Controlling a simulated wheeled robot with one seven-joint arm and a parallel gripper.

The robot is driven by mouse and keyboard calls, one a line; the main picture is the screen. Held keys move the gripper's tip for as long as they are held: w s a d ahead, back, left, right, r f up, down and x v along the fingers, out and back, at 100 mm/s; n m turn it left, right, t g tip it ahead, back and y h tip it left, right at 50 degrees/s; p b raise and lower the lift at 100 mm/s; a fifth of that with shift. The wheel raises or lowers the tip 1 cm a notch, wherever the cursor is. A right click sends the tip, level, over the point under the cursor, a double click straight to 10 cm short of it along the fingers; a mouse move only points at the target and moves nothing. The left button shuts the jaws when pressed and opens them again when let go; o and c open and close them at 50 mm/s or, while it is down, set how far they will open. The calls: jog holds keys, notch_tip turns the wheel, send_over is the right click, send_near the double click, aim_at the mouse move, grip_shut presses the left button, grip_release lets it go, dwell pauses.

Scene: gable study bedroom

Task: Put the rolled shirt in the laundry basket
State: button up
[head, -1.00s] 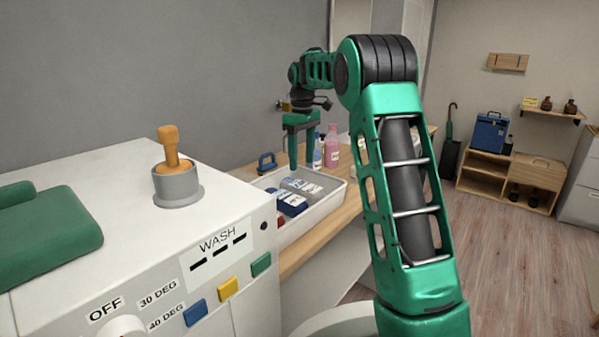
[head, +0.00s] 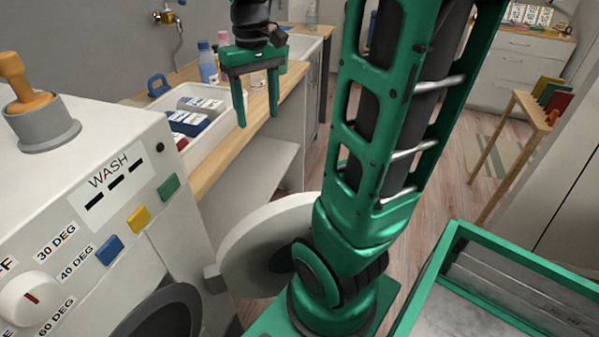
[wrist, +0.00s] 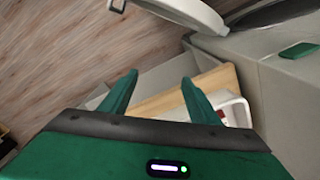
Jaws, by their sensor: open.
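I see neither a rolled shirt nor a laundry basket in the current views. My gripper (head: 256,118) is open and empty in the head view. It points down in front of the wooden counter, to the right of the white tray. In the wrist view, both fingers of my gripper (wrist: 158,78) are apart with nothing between them. The washing machine (head: 75,200) stands at the left with its round door (head: 265,240) swung open. The inside of its drum is mostly hidden.
The white tray (head: 205,142) on the counter (head: 240,135) holds boxes; bottles (head: 208,66) stand behind it. A wooden rack (head: 515,140) stands at the right. A green-framed bin (head: 520,262) is at the lower right. Some floor (head: 440,160) is clear.

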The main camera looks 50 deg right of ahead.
jog(key=s+a+f+m, duration=0.1)
jog(key=s+f, duration=0.3)
jog(key=s, duration=0.4)
jog(key=s+a+f+m, duration=0.2)
jog(key=s+f, duration=0.2)
jog(key=s, duration=0.4)
jog(key=shift+s+a, duration=0.3)
